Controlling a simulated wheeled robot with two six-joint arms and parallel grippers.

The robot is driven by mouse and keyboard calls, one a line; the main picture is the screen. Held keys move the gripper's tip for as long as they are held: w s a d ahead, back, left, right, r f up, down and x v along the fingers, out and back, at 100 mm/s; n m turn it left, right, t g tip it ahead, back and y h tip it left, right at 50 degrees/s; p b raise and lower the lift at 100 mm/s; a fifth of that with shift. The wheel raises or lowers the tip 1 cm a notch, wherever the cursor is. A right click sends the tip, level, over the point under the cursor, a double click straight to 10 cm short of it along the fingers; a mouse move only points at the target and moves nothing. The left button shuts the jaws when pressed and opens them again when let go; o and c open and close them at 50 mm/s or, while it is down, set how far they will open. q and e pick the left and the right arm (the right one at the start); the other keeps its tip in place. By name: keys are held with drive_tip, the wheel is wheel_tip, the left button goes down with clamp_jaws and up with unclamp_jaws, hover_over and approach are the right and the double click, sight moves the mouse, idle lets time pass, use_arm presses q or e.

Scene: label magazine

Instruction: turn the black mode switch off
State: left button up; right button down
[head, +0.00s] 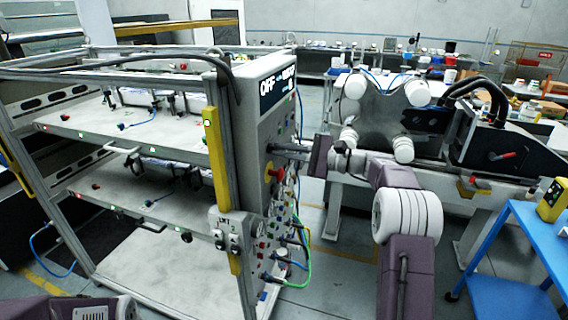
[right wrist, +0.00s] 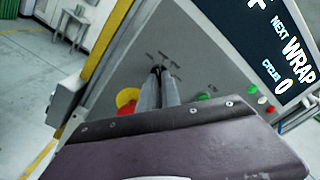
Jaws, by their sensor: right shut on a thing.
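The grey control panel (head: 262,125) stands on the end of the metal frame, with a dark display (head: 277,86) at its top that reads OFF at its left. My right gripper (head: 273,148) reaches the panel from the right, its fingers pointing at the panel face. In the right wrist view the fingers (right wrist: 159,78) are shut on the black mode switch (right wrist: 157,69), of which only a small dark part shows between the tips. Which way the switch points is hidden. My left gripper is out of view.
A red button on a yellow base (right wrist: 127,100) sits close beside the fingers, and green buttons (right wrist: 203,97) lie on their other side. Cables (head: 298,245) hang from the lower panel. A blue cart (head: 520,235) stands at the right.

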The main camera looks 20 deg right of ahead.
drive_tip(key=shift+r+n+b, duration=0.1)
drive_tip(key=shift+n+b, duration=1.45)
drive_tip(key=shift+n, duration=0.15)
drive_tip(key=c, duration=1.6)
unclamp_jaws()
drive_tip(key=shift+o, duration=0.2)
drive_tip(key=shift+s+a, duration=0.1)
drive_tip(key=shift+a, duration=0.05)
drive_tip(key=b+v, duration=0.1)
drive_tip(key=v, duration=0.8)
